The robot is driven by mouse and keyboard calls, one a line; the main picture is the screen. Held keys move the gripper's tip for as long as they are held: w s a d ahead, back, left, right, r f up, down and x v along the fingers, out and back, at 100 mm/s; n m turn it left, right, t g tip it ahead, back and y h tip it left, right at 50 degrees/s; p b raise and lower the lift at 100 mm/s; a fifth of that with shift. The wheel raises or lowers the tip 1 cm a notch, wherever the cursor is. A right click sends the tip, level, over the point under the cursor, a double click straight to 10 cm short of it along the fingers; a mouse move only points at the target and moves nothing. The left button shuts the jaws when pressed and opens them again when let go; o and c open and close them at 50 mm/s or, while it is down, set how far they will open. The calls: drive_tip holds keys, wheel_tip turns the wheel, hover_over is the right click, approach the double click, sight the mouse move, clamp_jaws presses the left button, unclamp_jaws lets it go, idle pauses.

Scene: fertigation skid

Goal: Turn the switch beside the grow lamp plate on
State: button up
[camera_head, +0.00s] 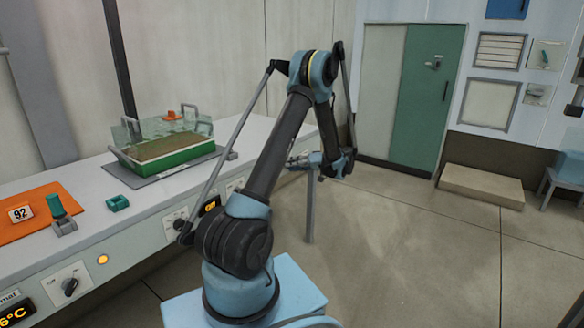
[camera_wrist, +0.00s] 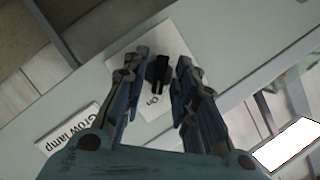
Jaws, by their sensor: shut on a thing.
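The switch (camera_wrist: 158,70) is a black knob on a pale plate on the bench front. It sits between the fingertips of my gripper (camera_wrist: 160,68) in the wrist view. The word "On" shows on the plate just below the knob; other lettering is hidden or too small. The Grow lamp plate (camera_wrist: 70,135) is at the lower left, beside the switch. In the head view my gripper (camera_head: 303,160) is at the far end of the bench front, and I cannot make out the switch there.
A green-doored cabinet (camera_head: 425,90) and low step (camera_head: 480,185) stand beyond open floor.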

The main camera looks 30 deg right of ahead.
drive_tip(key=shift+d, duration=0.1)
drive_tip(key=o, duration=0.6)
drive_tip(key=shift+o, duration=0.2)
drive_tip(key=v, duration=1.2)
drive_tip(key=shift+f, duration=0.1)
